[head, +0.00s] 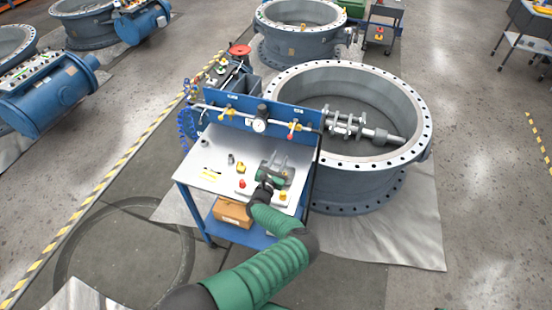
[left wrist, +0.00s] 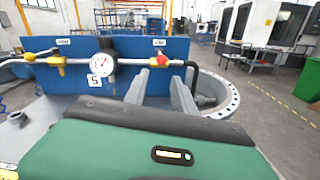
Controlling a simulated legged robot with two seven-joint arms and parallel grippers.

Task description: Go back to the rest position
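My left arm comes up from the bottom of the head view in a green sleeve. My left gripper (head: 277,161) is over the right part of the workbench top (head: 212,160), in front of the blue gauge panel (head: 240,110). In the left wrist view my left gripper (left wrist: 160,80) shows two grey fingers spread apart, with nothing seen between them. The fingers point toward the blue panel (left wrist: 125,55) and its pressure gauge (left wrist: 103,63). My right gripper is in neither view.
A large flanged valve ring (head: 365,180) stands right of the bench, with a metal shaft (head: 365,132) across it. Small red and yellow fittings (head: 241,168) lie on the bench near my gripper. A cardboard box (head: 232,212) sits on the lower shelf. Open floor lies at right.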

